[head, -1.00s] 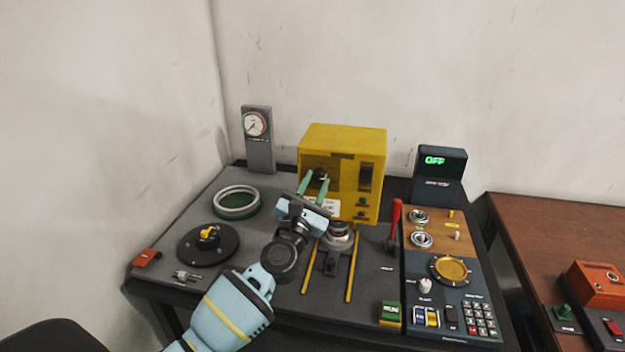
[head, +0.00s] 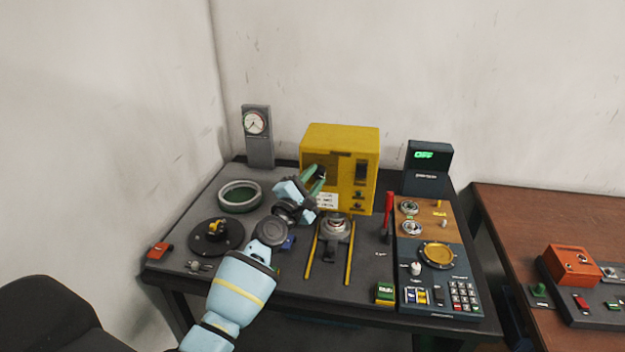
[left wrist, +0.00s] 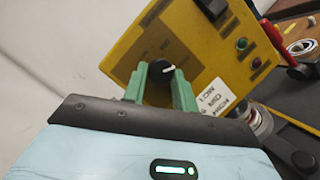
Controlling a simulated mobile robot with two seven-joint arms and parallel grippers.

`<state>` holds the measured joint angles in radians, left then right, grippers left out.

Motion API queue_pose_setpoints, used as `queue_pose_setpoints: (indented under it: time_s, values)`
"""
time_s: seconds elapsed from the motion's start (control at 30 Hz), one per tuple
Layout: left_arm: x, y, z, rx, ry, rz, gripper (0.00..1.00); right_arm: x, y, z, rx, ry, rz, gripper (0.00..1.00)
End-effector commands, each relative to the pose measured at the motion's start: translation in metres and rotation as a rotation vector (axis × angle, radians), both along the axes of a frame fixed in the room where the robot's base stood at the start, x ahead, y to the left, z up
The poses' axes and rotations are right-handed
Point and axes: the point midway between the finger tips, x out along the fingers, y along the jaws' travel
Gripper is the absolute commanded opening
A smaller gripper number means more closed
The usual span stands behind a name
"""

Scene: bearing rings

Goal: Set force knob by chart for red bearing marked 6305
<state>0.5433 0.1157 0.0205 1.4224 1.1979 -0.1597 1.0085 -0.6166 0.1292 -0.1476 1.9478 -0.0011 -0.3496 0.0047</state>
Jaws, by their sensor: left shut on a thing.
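The yellow box (head: 340,145) stands at the back of the grey bench. The black force knob (left wrist: 160,73) on its face has a white pointer line. My left gripper (left wrist: 160,82) is shut on this knob, one green finger on each side; in the head view the left gripper (head: 318,180) hides the knob. A white label (left wrist: 214,97) beside the knob reads LOW, MED and a third, partly cut word. A ring-shaped bearing (head: 335,222) sits on the fixture in front of the box; its marking is too small to read. My right gripper is not in view.
A red lever (head: 389,208) stands right of the fixture. A control panel (head: 415,285) with keypad and the display (head: 424,155) reading OFF lie further right. A gauge (head: 256,125), a green-lined ring (head: 240,196) and a black disc (head: 205,246) are on the left.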

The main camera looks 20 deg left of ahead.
Motion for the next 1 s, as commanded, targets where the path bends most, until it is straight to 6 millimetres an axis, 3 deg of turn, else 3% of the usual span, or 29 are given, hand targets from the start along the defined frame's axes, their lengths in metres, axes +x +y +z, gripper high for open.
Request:
queue_pose_setpoints:
  time_s: [0.57, 0.6, 0.77, 1.0]
  values:
    - [0.0, -0.0006, 0.0007, 0.026, 0.005, -0.002, 0.05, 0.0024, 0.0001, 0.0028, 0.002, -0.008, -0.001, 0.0]
    - [0.0001, -0.0007, 0.0009, 0.026, 0.005, -0.002, 0.29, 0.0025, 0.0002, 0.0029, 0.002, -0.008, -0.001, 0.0]
    - [0.0, -0.0005, 0.0008, 0.026, 0.005, -0.002, 0.5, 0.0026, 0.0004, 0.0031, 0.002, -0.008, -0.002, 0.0]
    - [0.0, -0.0002, 0.0006, 0.025, 0.005, 0.0, 0.5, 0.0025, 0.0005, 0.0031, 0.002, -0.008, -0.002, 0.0]
